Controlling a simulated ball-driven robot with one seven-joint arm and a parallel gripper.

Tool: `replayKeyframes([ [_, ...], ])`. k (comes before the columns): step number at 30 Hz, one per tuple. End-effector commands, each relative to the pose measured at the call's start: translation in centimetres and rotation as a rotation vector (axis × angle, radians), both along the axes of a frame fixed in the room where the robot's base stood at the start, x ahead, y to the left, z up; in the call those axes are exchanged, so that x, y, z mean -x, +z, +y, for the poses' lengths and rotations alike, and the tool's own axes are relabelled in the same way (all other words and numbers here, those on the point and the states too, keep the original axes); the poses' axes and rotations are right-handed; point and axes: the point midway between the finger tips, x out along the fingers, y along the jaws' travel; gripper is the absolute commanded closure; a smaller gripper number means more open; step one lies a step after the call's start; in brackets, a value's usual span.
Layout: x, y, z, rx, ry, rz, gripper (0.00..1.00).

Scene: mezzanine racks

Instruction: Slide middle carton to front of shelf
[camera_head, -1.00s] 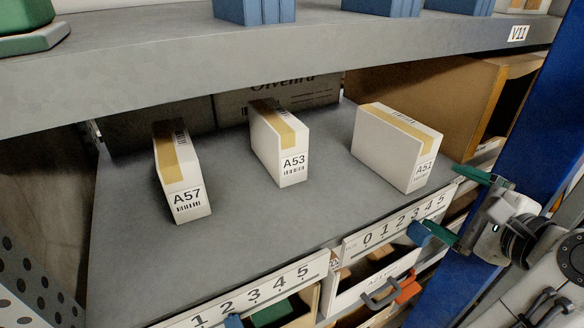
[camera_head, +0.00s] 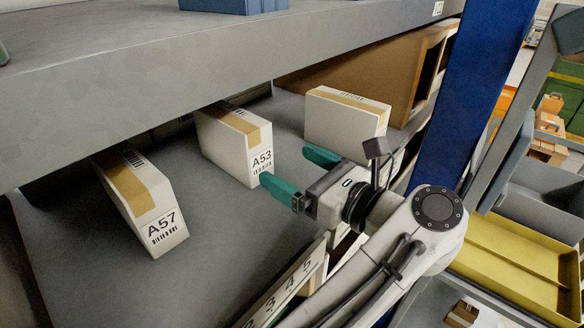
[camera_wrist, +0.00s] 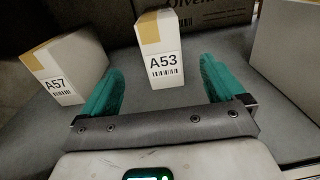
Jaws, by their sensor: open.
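The middle carton (camera_head: 226,146), a white box with tan tape and label A53, stands on the grey shelf (camera_head: 240,234) between two similar cartons. My gripper (camera_head: 296,168) is open with green fingers and reaches over the shelf from the right. One fingertip is close to the A53 label end; I cannot tell in the head view whether it touches. In the wrist view, the A53 carton (camera_wrist: 162,66) lies ahead, centred between the spread fingers (camera_wrist: 162,88), with nothing gripped. Its far end is out of sight there.
Carton A57 (camera_head: 146,206) stands to the left, also at the left in the wrist view (camera_wrist: 70,68). Another white carton (camera_head: 344,124) stands to the right, its label hidden. An upper shelf (camera_head: 150,84) overhangs the cartons' backs. A blue post (camera_head: 474,94) rises at the right.

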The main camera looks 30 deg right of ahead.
Motion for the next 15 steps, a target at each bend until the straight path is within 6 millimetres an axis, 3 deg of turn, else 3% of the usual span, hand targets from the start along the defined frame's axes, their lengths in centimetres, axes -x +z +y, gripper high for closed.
replayKeyframes([
  [8,-1.6,-0.2,0.5,0.003,0.004,0.000,0.04],
  [15,-5.6,0.3,1.7,0.001,0.005,0.002,0.04],
])
